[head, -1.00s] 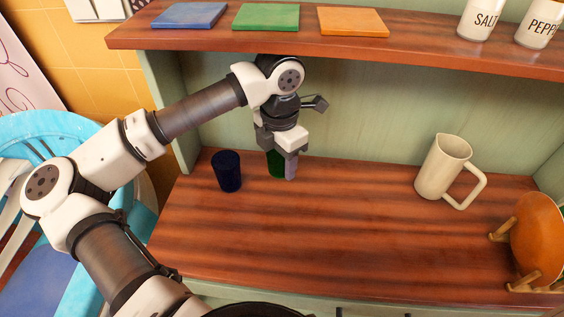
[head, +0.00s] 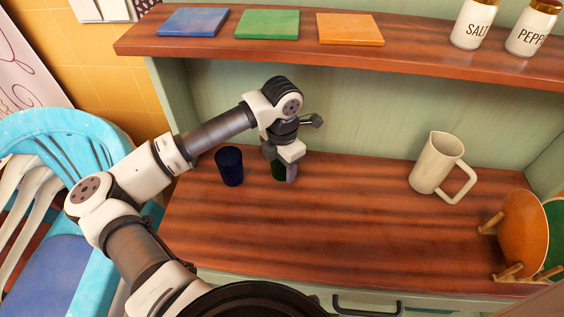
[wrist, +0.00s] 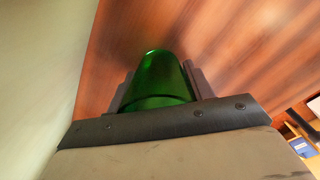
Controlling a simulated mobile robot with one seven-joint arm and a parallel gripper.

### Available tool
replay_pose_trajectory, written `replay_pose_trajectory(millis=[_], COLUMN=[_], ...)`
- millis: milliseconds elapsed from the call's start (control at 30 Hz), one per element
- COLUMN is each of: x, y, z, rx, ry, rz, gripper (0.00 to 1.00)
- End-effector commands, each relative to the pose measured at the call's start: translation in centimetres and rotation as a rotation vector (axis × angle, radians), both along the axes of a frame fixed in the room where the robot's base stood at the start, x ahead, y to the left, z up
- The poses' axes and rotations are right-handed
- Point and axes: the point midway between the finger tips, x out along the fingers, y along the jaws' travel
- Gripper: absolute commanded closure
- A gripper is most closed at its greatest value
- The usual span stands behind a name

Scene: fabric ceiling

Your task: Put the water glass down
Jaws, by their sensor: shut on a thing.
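The water glass is a green glass (head: 278,172), mostly hidden behind my gripper in the head view. It shows clearly between the fingers in the wrist view (wrist: 155,78). My gripper (head: 283,174) points down and is shut on the green glass. The glass is upright or nearly so, close to the wooden counter (head: 330,230) near the back panel. I cannot tell whether its base touches the counter.
A dark blue glass (head: 229,167) stands just left of my gripper. A cream pitcher (head: 435,165) stands to the right, and an orange plate (head: 522,232) sits in a rack at the far right. A shelf (head: 400,58) overhangs the back. The counter's middle is clear.

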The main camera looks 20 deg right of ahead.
Motion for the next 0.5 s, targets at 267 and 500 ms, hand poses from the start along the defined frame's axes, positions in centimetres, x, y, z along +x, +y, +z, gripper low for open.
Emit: replay_pose_trajectory(millis=[267, 500], x=[0.01, 0.0], y=[0.0, 0.0], z=[-0.3, -0.28], rx=[-0.001, 0.0], ry=[-0.001, 0.0], rz=[0.0, 0.0], gripper=[0.43, 0.26])
